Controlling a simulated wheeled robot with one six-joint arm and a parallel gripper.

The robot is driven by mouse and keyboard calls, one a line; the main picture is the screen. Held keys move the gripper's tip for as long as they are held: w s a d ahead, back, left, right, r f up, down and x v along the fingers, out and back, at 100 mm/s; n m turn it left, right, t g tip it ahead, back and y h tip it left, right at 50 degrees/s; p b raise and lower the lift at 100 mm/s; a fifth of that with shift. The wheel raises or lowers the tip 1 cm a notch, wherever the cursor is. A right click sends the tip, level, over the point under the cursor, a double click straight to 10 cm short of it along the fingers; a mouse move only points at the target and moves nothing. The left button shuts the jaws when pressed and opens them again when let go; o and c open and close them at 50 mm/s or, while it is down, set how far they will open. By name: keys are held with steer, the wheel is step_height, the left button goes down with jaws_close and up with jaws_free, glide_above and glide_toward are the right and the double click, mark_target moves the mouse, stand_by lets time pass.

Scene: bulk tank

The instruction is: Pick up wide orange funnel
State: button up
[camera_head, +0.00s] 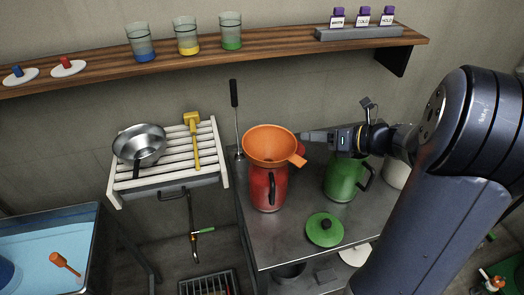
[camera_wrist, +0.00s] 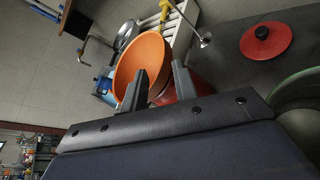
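The wide orange funnel (camera_head: 270,144) sits mouth up on top of a red jug (camera_head: 262,192). A short tab sticks out at its lower right. My gripper (camera_head: 304,137) is just right of the funnel's rim, level with its upper part. In the wrist view the funnel (camera_wrist: 146,52) fills the space in front of my two fingers (camera_wrist: 158,82). The fingers are apart, with an orange part of the funnel showing between them. I cannot tell whether either finger touches it. The funnel's spout is hidden.
A green jug (camera_head: 343,180) stands under my wrist, right of the red jug. A green lid (camera_head: 324,229) lies in front on the metal table. A red lid (camera_wrist: 265,42) lies behind. A slatted rack (camera_head: 202,150) holds a metal pan (camera_head: 140,143) and yellow tool. A shelf (camera_head: 270,45) runs above.

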mark_target(283, 134)
steer(key=p+x, duration=0.1)
steer(key=x, duration=0.8)
steer(key=shift+w+a+f, duration=0.1)
steer(key=shift+a+f, duration=0.1)
steer(key=shift+a, duration=0.05)
jaws_close()
